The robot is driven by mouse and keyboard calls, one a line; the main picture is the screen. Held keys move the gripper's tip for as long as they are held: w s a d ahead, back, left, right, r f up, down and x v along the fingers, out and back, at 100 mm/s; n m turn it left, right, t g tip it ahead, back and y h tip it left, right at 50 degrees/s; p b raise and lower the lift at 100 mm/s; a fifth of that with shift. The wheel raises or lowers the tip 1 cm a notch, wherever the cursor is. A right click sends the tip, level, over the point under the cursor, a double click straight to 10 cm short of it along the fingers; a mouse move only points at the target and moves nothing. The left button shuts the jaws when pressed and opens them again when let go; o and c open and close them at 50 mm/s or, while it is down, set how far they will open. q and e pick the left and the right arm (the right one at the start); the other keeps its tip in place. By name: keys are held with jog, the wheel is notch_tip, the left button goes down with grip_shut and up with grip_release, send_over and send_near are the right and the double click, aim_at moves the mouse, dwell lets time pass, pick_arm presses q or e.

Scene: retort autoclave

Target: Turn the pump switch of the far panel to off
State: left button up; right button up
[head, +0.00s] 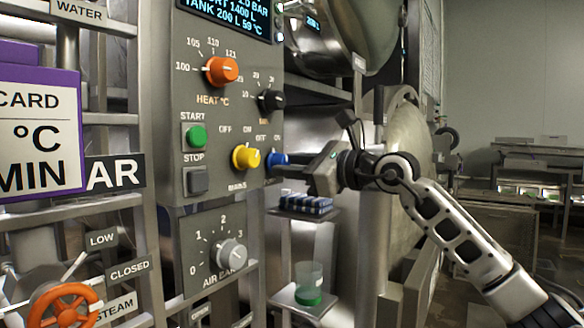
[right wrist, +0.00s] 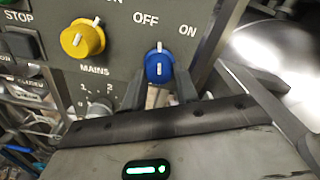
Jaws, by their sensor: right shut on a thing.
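The blue switch knob (head: 276,159) sits at the right edge of the grey panel (head: 215,120), right of the yellow MAINS knob (head: 245,157). In the right wrist view the blue knob (right wrist: 158,69) stands between my right fingers, below the OFF and ON labels. Its white mark points about straight up in that view, nearer OFF than ON. Its name label is hidden. My right gripper (head: 290,160) reaches in from the right and is shut on the blue knob; its fingers (right wrist: 160,88) also show in the wrist view. My left gripper is not in view.
Close by are the orange HEAT knob (head: 221,70), black knob (head: 270,100), green START button (head: 195,137) and AIR BAR dial (head: 232,252). Below my gripper are a blue rack (head: 306,205) and a cup with green liquid (head: 309,285). An orange valve wheel (head: 62,305) is lower left.

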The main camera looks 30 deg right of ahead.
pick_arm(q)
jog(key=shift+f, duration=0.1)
pick_arm(e)
jog(key=shift+n, duration=2)
jog(key=o, duration=1)
jog(key=shift+d, duration=0.1)
pick_arm(q)
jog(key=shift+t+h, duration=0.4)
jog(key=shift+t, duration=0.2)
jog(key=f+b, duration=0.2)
jog(key=b, duration=0.3)
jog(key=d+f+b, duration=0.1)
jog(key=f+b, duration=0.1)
jog(key=b, duration=0.4)
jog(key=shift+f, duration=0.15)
pick_arm(e)
jog(key=v, duration=1.6)
